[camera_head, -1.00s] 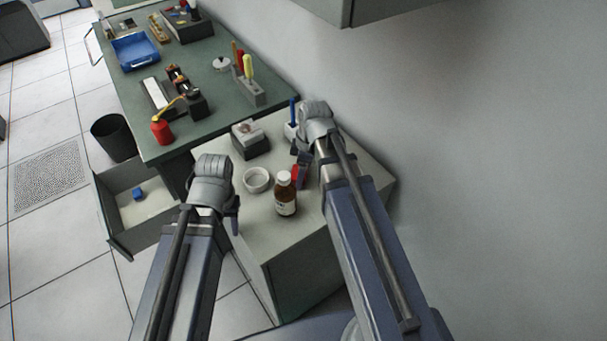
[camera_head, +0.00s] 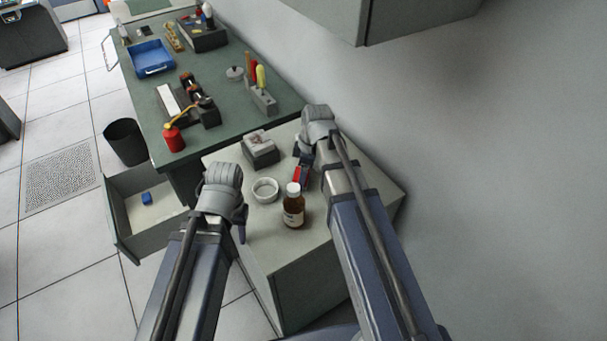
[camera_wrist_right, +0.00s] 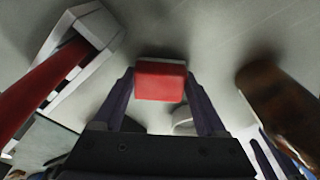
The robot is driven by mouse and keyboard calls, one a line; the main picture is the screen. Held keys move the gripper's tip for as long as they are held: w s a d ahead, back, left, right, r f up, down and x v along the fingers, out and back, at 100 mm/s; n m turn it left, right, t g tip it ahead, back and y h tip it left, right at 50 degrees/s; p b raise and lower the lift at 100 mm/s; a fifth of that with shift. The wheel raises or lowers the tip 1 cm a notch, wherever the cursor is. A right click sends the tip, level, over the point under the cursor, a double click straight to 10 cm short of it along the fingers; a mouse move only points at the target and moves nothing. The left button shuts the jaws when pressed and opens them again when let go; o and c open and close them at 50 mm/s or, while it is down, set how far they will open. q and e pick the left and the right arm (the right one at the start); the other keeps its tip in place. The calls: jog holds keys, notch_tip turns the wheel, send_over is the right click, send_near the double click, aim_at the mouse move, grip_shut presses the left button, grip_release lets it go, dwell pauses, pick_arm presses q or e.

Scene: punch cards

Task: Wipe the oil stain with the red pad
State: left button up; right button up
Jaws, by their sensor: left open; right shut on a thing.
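The red pad (camera_wrist_right: 160,80) is between the two fingers of my right gripper (camera_wrist_right: 162,92) in the right wrist view, and the gripper is shut on it. In the head view, a bit of red (camera_head: 302,173) shows below my right wrist, over the pale cabinet top (camera_head: 290,250). My left gripper (camera_head: 241,218) is open and empty near the cabinet's left edge; its fingers are partly hidden by its wrist. I cannot make out the oil stain for sure; dark smudges on the pale surface in the wrist view may be shadows.
A brown bottle (camera_head: 293,212) with a white cap and a white bowl (camera_head: 265,190) stand close to the red pad. A grey box (camera_head: 260,152) is behind them. The green bench (camera_head: 215,110) with tools is beyond, an open drawer (camera_head: 140,232) at left, the wall at right.

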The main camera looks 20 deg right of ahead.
jog(key=shift+r+p, duration=2.55)
jog(key=shift+r, duration=0.25)
notch_tip(320, 180, up, 3)
jog(key=p, duration=0.3)
jog(key=shift+r, duration=0.1)
